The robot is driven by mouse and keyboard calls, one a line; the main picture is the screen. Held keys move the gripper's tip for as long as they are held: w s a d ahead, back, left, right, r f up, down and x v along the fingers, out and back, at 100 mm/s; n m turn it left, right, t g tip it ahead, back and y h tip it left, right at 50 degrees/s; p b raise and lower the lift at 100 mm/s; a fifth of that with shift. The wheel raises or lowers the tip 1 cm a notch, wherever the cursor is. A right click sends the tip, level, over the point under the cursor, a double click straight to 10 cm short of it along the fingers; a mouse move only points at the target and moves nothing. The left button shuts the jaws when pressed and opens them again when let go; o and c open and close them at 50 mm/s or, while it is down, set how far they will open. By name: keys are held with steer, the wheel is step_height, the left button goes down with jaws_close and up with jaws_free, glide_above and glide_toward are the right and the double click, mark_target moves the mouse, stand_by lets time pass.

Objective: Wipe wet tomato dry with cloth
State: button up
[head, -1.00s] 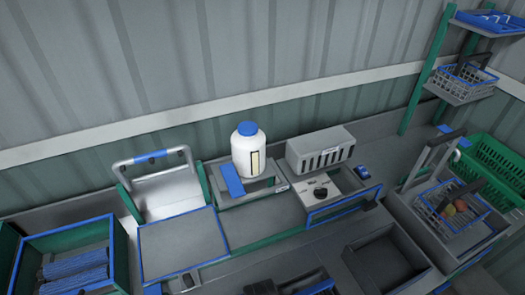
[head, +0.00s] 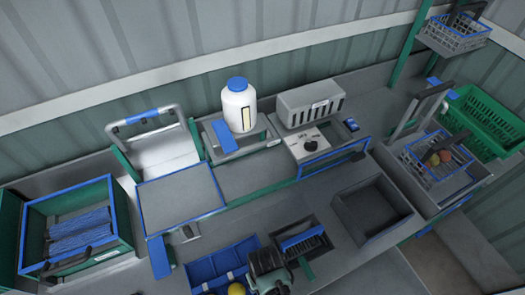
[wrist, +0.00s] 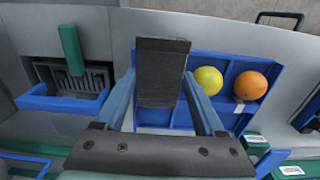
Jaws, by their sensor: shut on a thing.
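My gripper (wrist: 160,82) is shut on a dark grey rectangular piece (wrist: 162,62), which may be the cloth; its weave is not clear. In the wrist view a yellow tomato (wrist: 208,80) and an orange tomato (wrist: 250,85) lie side by side in a blue tray (wrist: 180,118), just right of the held piece. The held piece appears over the tray's left part and hides some of it. I cannot tell whether either tomato is wet. In the head view the yellow tomato (head: 236,290) shows at the bottom edge, left of my arm.
A slotted holder (wrist: 70,80) stands left of the tray. A green bin (head: 120,225) with folded blue cloths (head: 80,232) is at left. A white jar (head: 239,108), a grey slotted box (head: 310,103) and an empty grey bin (head: 372,213) stand around the bench. Wire baskets (head: 437,160) are at right.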

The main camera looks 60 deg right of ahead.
stand_by(0.5)
steer(key=shift+w+d+b, duration=0.45)
steer(key=shift+w+d, duration=0.1)
steer(key=shift+w, duration=0.35)
steer(key=shift+w+d+b, duration=0.4)
steer(key=shift+w+d, duration=0.15)
steer(key=shift+w, duration=0.3)
steer(key=shift+r, duration=0.1)
step_height(320, 180, up, 6)
steer(key=p, duration=0.6)
steer(key=shift+w, duration=0.1)
